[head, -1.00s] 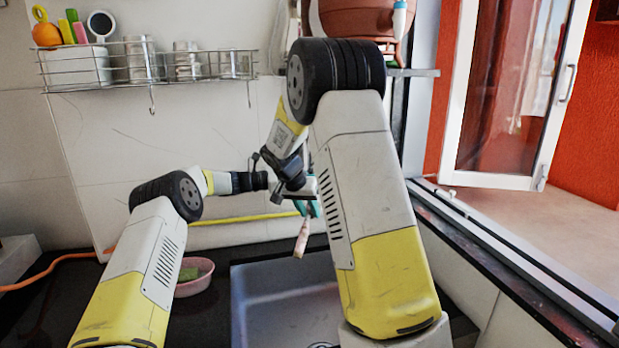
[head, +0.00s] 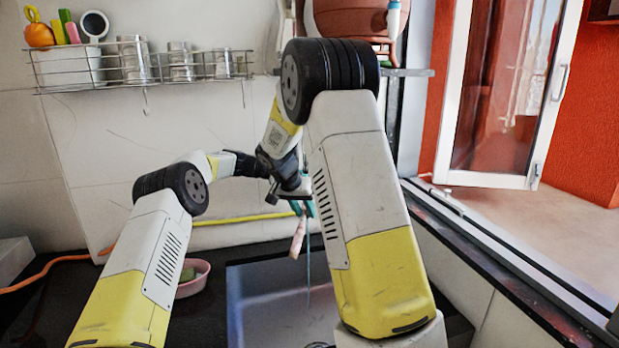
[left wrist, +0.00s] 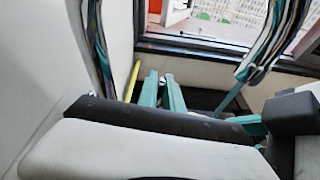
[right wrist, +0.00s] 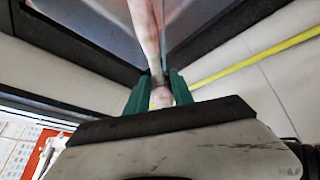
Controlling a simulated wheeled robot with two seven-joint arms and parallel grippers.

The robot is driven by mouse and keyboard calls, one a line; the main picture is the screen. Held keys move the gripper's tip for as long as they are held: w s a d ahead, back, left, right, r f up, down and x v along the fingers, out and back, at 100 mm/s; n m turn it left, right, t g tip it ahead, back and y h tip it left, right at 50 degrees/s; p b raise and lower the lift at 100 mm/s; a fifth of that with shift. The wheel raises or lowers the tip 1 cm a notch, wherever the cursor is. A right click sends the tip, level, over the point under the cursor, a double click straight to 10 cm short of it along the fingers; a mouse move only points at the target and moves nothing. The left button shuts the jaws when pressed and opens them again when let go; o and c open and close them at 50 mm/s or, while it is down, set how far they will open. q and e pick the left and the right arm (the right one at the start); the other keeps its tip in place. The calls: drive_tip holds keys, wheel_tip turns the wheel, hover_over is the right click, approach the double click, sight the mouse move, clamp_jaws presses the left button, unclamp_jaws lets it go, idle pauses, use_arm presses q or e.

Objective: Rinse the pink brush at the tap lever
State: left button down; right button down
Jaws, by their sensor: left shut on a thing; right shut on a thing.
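The pink brush (head: 298,238) hangs tilted below my right gripper (head: 304,208), above the sink. In the right wrist view the teal fingers (right wrist: 160,88) are shut on the brush (right wrist: 143,25). A thin blue water stream (head: 308,265) falls beside the brush; I cannot tell whether it touches it. In the left wrist view the water (left wrist: 230,100) leaves a shiny, striped-looking tap spout (left wrist: 268,45). My left gripper (left wrist: 162,88) is shut on a small pale piece, apparently the tap lever (left wrist: 163,79), mostly hidden. In the head view my arms hide the tap and the left fingertips.
The grey sink (head: 255,310) lies below. A pink bowl (head: 198,280) with a green sponge stands left of it. A yellow hose (head: 240,219) runs along the wall. A wire rack (head: 140,72) hangs above, and an open window (head: 500,90) is at right.

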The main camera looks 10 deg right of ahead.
use_arm(q)
drive_tip(key=shift+w+a+r, duration=0.15)
drive_tip(key=shift+w, duration=0.05)
drive_tip(key=c, duration=1.5)
unclamp_jaws()
drive_tip(key=v, duration=1.1)
drive_tip(key=shift+a, duration=0.35)
drive_tip(key=shift+r, duration=0.1)
